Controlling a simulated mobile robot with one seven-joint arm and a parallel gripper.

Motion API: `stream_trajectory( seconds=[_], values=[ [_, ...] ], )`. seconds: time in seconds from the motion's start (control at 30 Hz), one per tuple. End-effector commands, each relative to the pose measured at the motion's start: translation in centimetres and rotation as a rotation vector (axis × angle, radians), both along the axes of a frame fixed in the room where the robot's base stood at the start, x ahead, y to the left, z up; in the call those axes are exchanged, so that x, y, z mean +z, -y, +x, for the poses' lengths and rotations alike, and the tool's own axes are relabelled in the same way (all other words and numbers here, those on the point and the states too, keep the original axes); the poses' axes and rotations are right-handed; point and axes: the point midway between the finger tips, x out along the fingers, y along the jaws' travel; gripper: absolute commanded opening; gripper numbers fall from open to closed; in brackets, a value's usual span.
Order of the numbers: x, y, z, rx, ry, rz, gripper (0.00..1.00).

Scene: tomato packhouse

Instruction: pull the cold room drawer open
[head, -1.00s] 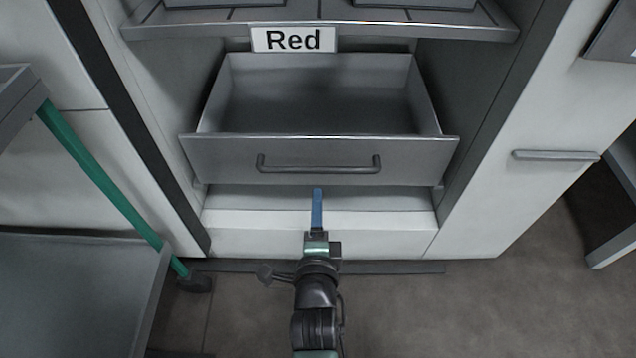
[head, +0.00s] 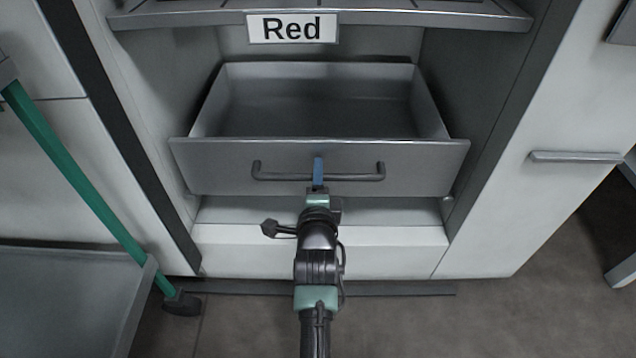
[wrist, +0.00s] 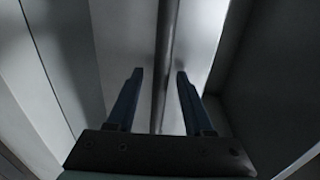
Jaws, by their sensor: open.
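The grey metal drawer (head: 225,163) stands pulled out, and its inside looks empty. Its dark bar handle (head: 275,176) runs across the front panel. My gripper (head: 318,160) is in front of the panel at the middle of the handle, its blue fingers overlapping the bar in the head view. In the wrist view my gripper (wrist: 159,72) has its two fingers spread apart. Whether a finger touches the handle is not clear.
A shelf (head: 400,18) with a "Red" sign (head: 292,28) is above the drawer. A trolley with a green post (head: 85,180) stands at left. A white door with a bar handle (head: 577,157) is at right. Brown floor (head: 500,325) is clear at lower right.

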Motion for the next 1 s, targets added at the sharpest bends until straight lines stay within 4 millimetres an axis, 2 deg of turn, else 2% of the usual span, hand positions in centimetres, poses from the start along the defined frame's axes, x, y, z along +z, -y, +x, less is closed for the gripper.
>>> stream_trajectory(
  seconds=[0.33,0.37,0.63,1.0],
  values=[
    [-0.02,0.01,0.38,0.0,0.0,-0.001,0.52],
    [-0.02,0.01,0.37,0.0,0.0,-0.001,0.48],
    [-0.03,0.0,0.36,0.0,0.0,-0.001,0.0],
    [-0.03,-0.01,0.35,0.0,0.0,-0.001,0.0]
  ],
)
